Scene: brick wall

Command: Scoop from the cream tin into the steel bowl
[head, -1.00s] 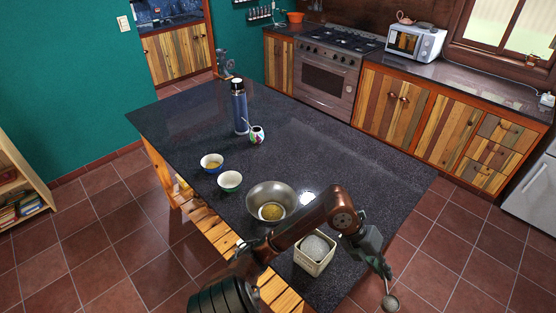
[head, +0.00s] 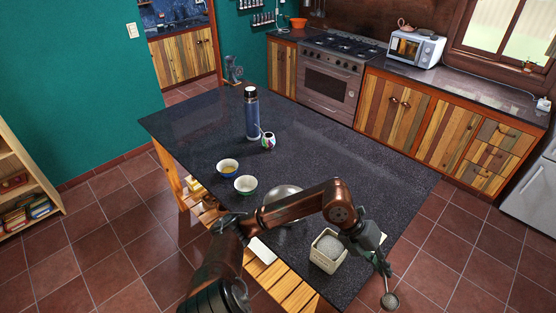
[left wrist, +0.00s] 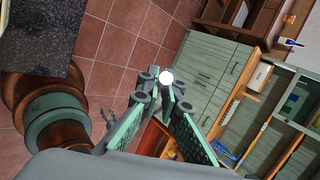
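The cream tin (head: 316,259), a square open container with pale, grainy contents, stands on the dark counter near its front edge. The steel bowl (head: 283,191) is behind my left arm, which hides most of it and its contents. My left gripper (head: 382,265) is right of the tin, past the counter edge and over the floor. It is shut on a scoop (head: 390,300), whose small round head hangs below the fingers. In the left wrist view the fingers (left wrist: 166,90) come together at a small white round part. My right gripper is not in view.
Two small bowls (head: 228,167) (head: 246,185), a blue flask (head: 252,113) and a patterned cup (head: 268,141) stand farther left on the counter. A white flat piece (head: 262,250) lies at the front edge. The counter's right part is clear.

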